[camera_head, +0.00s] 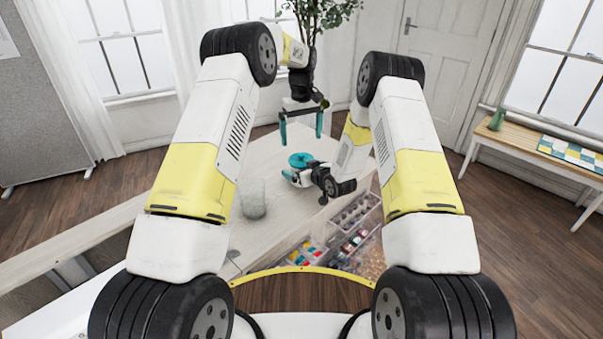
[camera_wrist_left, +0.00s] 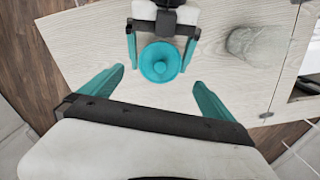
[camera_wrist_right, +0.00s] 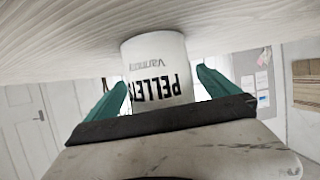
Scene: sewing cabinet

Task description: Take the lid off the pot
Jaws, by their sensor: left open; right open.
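The pot (camera_wrist_right: 157,68) is white with dark lettering; in the right wrist view it appears upside down, against the pale tabletop. Its round teal lid (camera_head: 300,159) is on top, and it also shows from above in the left wrist view (camera_wrist_left: 160,62) with a small raised middle. My right gripper (camera_wrist_right: 161,78) is open, low at the table, with one finger on each side of the pot; contact cannot be told. My left gripper (camera_head: 302,138) is open and empty, pointing down above the lid. The pot's body is mostly hidden in the head view.
A clear glass (camera_head: 253,199) stands on the table (camera_head: 262,160), left of the pot. An open drawer with compartments (camera_head: 352,238) of small coloured items lies at the table's front. A side table (camera_head: 520,142) stands at the right by the window.

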